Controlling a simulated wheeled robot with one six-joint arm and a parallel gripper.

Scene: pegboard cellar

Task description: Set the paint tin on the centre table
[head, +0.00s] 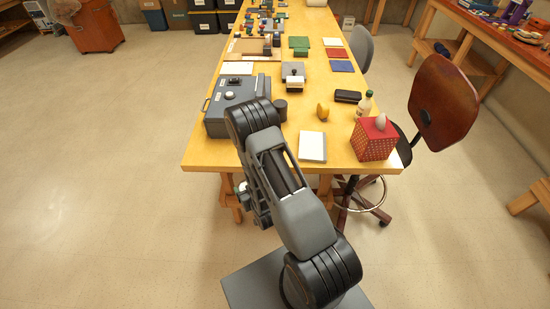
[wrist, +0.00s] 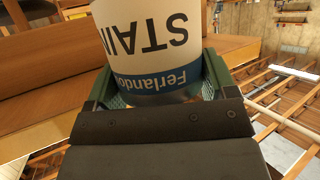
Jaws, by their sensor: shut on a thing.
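The paint tin (wrist: 150,42) is white with a blue band, and its label reads "STAIN" upside down in the wrist view. My gripper (wrist: 158,80) is shut on it, with a green finger on each side. Part of the tin is cut off by the top of the wrist view. In the head view my arm hangs by the near end of the long wooden table (head: 205,153), which stands in the centre. My gripper is mostly hidden there behind the arm, low beside the table's near edge.
A swivel chair (head: 445,105) stands at the right. The floor at left is clear.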

